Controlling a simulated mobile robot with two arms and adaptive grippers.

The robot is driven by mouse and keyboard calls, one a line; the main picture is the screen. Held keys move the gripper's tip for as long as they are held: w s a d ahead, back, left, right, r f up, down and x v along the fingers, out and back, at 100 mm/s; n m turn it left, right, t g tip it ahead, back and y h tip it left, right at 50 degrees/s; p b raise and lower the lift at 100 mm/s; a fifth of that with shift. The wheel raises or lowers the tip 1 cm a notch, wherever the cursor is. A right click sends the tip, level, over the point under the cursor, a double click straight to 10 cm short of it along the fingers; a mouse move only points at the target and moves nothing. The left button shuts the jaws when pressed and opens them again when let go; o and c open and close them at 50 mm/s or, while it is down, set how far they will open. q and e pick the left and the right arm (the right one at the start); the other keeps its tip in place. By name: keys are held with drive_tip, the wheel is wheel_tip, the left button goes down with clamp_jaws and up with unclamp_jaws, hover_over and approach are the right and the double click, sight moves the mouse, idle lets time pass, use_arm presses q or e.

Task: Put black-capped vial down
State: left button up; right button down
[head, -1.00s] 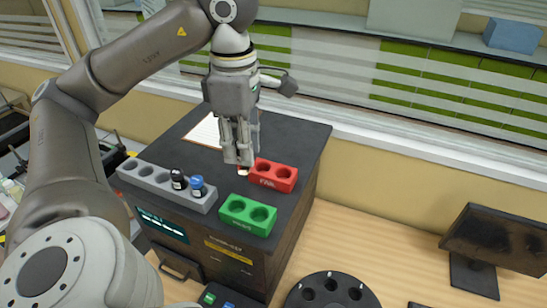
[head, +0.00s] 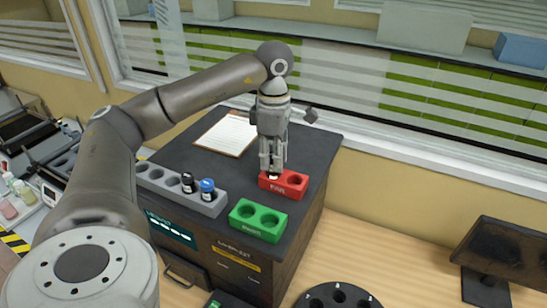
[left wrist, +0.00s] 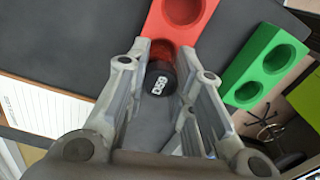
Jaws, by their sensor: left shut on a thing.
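My left gripper (head: 272,174) points down over the left end of the red rack (head: 290,185). It is shut on a black-capped vial, whose dark labelled cap (left wrist: 160,80) shows between the fingers in the left wrist view. The vial is at the left hole of the red rack (left wrist: 172,32); how deep it sits is hidden by the fingers. The other hole of the red rack is empty. Another black-capped vial (head: 188,184) stands in the grey rack (head: 165,186). My right gripper is not in view.
A blue-capped vial (head: 207,190) stands beside the black one in the grey rack. An empty green rack (head: 258,221) is in front of the red one. A clipboard (head: 226,136) lies behind. A monitor (head: 505,255) stands at right.

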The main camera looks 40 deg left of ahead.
use_arm(q)
drive_tip(key=shift+f, duration=0.65)
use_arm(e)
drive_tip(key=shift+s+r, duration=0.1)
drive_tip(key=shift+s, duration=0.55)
use_arm(q)
drive_tip(key=shift+f, duration=0.2)
drive_tip(key=o, duration=0.9)
drive_tip(key=shift+o, duration=0.2)
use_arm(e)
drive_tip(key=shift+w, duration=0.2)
use_arm(q)
drive_tip(key=shift+r, duration=0.15)
